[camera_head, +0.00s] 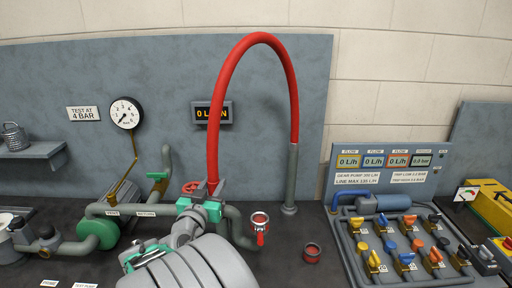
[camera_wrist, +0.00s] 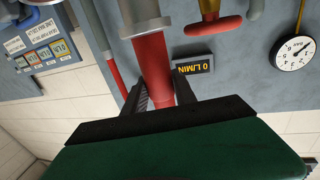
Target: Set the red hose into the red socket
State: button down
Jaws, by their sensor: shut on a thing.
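The red hose (camera_head: 226,85) rises from a grey post (camera_head: 291,175) and arches over to the left, down to my gripper (camera_head: 214,192). In the wrist view, my gripper (camera_wrist: 160,92) is shut on the red hose (camera_wrist: 152,62), with a finger on each side. A grey metal collar (camera_wrist: 146,27) sits on the hose just beyond the fingers. A grey pipe turns up to a red-ringed mouth (camera_head: 260,217) with a red lever, right of my gripper; it looks like the red socket. The hose's free end is hard to make out in the head view.
A small grey cup with a red inside (camera_head: 312,253) stands right of the pipe mouth. A red handwheel (camera_head: 190,187) and green-flanged pipes (camera_head: 105,232) are close on the left. A valve panel (camera_head: 405,245) fills the right. A pressure gauge (camera_head: 126,113) hangs on the back board.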

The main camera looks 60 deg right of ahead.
jog(key=s+d+r+m+g+p, duration=0.3)
jog(key=s+d+r+g, duration=0.15)
jog(key=s+d, duration=0.5)
notch_tip(320, 180, down, 6)
jog(key=s+a+b, duration=0.1)
jog(key=b, duration=0.2)
jog(key=shift+s+a+h, duration=0.2)
jog(key=shift+a+h, duration=0.05)
jog(key=shift+h, duration=0.05)
jog(key=shift+g+b, duration=0.25)
jog(key=shift+b, duration=0.75)
dwell(0.4)
jog(key=shift+f+b, duration=2.45)
jog(key=shift+b, duration=0.4)
jog(key=c, duration=0.9)
grip_release()
jog(key=shift+a, duration=0.1)
jog(key=shift+f, duration=0.1)
